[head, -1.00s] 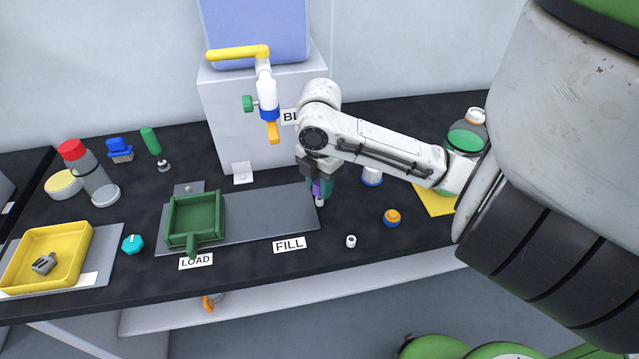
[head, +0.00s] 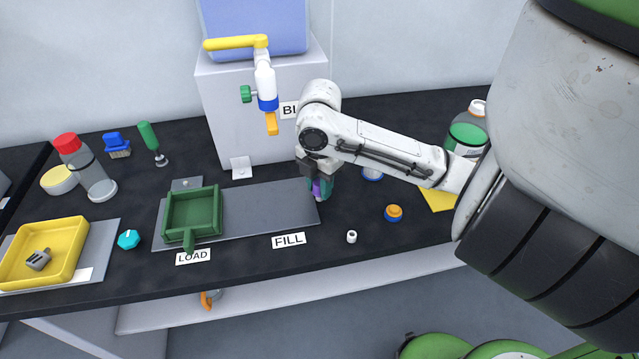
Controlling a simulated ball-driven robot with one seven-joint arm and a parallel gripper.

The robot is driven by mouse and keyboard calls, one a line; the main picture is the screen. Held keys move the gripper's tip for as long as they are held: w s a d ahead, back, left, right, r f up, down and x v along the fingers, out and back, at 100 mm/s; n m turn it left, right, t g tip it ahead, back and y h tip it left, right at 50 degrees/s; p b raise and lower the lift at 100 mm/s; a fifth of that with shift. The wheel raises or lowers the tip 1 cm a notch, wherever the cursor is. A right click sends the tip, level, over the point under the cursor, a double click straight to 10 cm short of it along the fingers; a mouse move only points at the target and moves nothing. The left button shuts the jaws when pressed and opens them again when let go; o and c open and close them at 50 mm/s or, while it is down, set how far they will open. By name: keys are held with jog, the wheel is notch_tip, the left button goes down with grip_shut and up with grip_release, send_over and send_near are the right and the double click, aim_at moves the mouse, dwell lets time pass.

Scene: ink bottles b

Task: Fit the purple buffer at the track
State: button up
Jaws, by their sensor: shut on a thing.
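The purple buffer (head: 317,189) is held in my gripper (head: 318,188), at the right end of the grey track plate (head: 262,212). My gripper points down and is shut on the buffer, with teal fingers on both sides of it. Most of the buffer is hidden by the fingers and wrist. I cannot tell whether its lower end is seated at the track. A green tray with a handle (head: 193,243) sits on the left part of the track, by the LOAD label (head: 193,258). The FILL label (head: 288,240) lies in front of the track.
A dispenser with a blue tank and yellow-handled tap (head: 265,90) stands behind the track. A yellow tray (head: 75,255) and a teal knob (head: 128,239) are at the left.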

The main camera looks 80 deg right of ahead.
jog(key=o, duration=1.1)
notch_tip(320, 180, up, 11)
jog(key=shift+f+p, duration=0.15)
jog(key=shift+p, duration=0.5)
